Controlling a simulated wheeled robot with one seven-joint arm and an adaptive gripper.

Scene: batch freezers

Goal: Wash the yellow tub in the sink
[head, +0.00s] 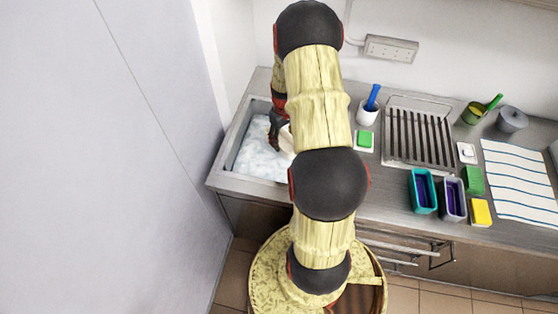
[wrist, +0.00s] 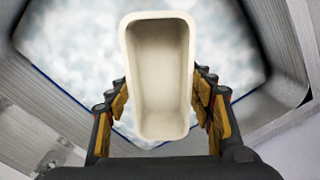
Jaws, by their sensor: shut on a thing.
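My gripper (wrist: 160,92) is shut on a pale cream, oblong, open-topped tub (wrist: 160,60), with a finger at each long side. The tub's inside faces the wrist camera and looks empty. It looks pale cream rather than clear yellow. In the head view my gripper (head: 274,134) is over the sink (head: 236,146), and only a pale bit of the tub (head: 287,139) shows beside my arm. White foamy water (head: 258,158) fills the sink, and it also shows behind the tub in the wrist view (wrist: 75,45). I cannot tell whether the tub touches the water.
Right of the sink stand a white cup with a blue-handled tool (head: 368,112), a green block (head: 365,140) and a drying rack (head: 418,135). Further right are teal (head: 422,191) and lilac (head: 452,199) tubs, a yellow block (head: 481,212) and a striped cloth (head: 518,180). A wall (head: 110,150) is close left.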

